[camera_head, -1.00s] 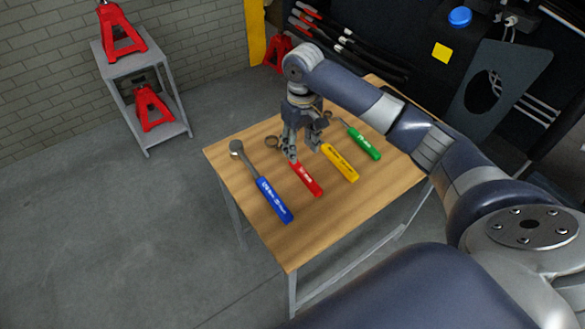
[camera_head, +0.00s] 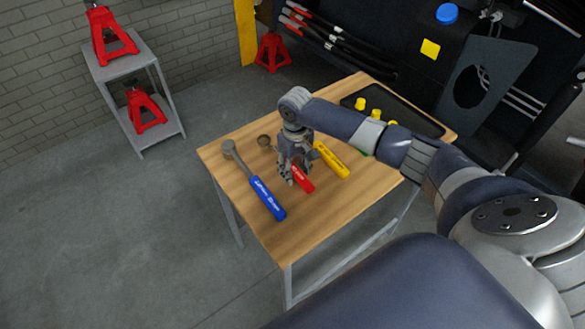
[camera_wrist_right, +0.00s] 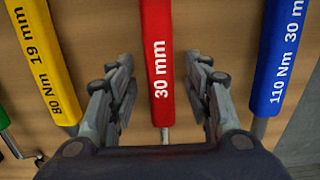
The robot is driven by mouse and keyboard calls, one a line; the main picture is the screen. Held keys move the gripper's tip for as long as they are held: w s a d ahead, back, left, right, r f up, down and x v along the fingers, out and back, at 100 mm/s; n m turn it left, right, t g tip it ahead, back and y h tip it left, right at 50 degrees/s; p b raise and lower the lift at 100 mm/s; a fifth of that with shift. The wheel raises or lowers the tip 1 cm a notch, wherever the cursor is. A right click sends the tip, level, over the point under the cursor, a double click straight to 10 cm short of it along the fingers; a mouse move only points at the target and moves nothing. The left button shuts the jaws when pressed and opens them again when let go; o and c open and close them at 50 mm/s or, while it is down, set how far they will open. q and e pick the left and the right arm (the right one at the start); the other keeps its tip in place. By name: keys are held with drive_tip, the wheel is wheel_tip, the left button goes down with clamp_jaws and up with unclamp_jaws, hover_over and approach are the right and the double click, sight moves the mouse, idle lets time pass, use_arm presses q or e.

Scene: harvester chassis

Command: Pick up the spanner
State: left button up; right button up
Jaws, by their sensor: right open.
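Several spanners lie on the wooden table (camera_head: 262,232). The red-handled spanner (camera_head: 304,180), marked 30 mm, is partly hidden under my right gripper (camera_head: 290,180) in the head view. In the right wrist view its red handle (camera_wrist_right: 158,60) runs between the two fingers of the open right gripper (camera_wrist_right: 162,75), with a gap on each side. The blue-handled spanner (camera_head: 268,198) lies to the left, its ring end away from me. The yellow-handled spanner (camera_head: 332,160) lies to the right. Only a sliver of a green handle (camera_head: 364,153) shows behind my arm. My left gripper is not in view.
A black tray (camera_head: 425,122) with yellow pieces (camera_head: 361,104) is at the table's far right. A grey trolley (camera_head: 125,70) with red jack stands (camera_head: 108,38) stands at the far left. Dark machinery is behind the table. The table's near part is clear.

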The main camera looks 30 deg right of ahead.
drive_tip(key=shift+c, duration=0.2)
clamp_jaws()
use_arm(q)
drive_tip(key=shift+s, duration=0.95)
use_arm(e)
drive_tip(key=shift+r, duration=0.1)
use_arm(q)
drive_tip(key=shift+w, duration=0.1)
use_arm(e)
drive_tip(key=shift+r, duration=0.6)
drive_tip(key=shift+s+r+b, duration=0.15)
drive_tip(key=shift+r+b, duration=0.05)
drive_tip(key=shift+r, duration=0.35)
drive_tip(key=shift+s+r+b, duration=0.15)
drive_tip(key=shift+r+b, duration=0.05)
drive_tip(key=shift+r, duration=0.35)
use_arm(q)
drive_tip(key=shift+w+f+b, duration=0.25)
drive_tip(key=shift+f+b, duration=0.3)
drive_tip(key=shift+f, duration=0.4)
use_arm(e)
drive_tip(key=s+a, duration=0.1)
drive_tip(key=s, duration=0.4)
drive_tip(key=s+a+r, duration=0.1)
drive_tip(key=s+a, duration=0.1)
drive_tip(key=s, duration=0.2)
drive_tip(key=s+a, duration=0.2)
drive_tip(key=s, duration=0.3)
drive_tip(key=shift+s+r, duration=0.3)
